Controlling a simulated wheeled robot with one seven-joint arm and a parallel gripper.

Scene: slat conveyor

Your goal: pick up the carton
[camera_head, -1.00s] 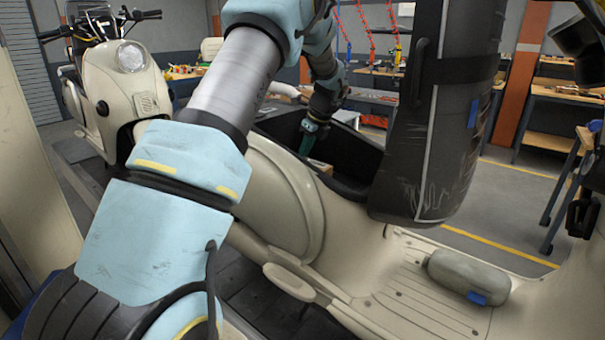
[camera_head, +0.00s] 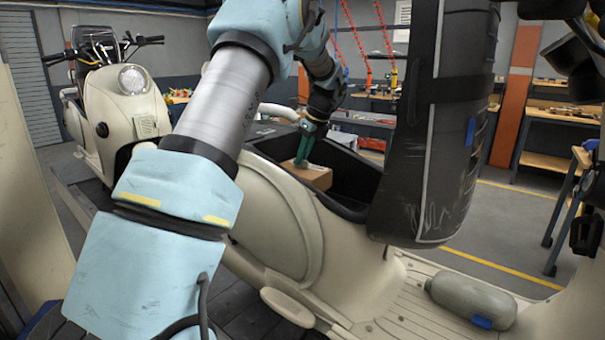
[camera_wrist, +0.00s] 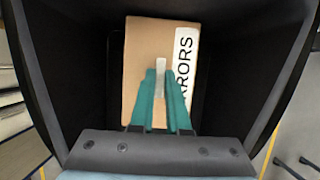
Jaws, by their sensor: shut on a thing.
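The carton (camera_head: 313,178) is a brown cardboard box in the scooter's open black storage compartment (camera_head: 357,168), with its top near the rim level. In the wrist view the carton (camera_wrist: 142,42) carries a white label reading "RRORS" along its right side. My gripper (camera_head: 303,160) reaches down from above, its green fingers shut on the carton. In the wrist view the fingertips (camera_wrist: 163,74) close on a narrow pale strip at the carton's middle. The carton's lower part is hidden by the compartment wall in the head view.
Dark compartment walls (camera_wrist: 240,90) surround the carton in the wrist view. The raised black seat (camera_head: 430,130) stands right of the compartment. A grey-green canister (camera_head: 470,302) lies on the footboard. Another cream scooter (camera_head: 115,100) stands at left; workbenches (camera_head: 555,125) are behind.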

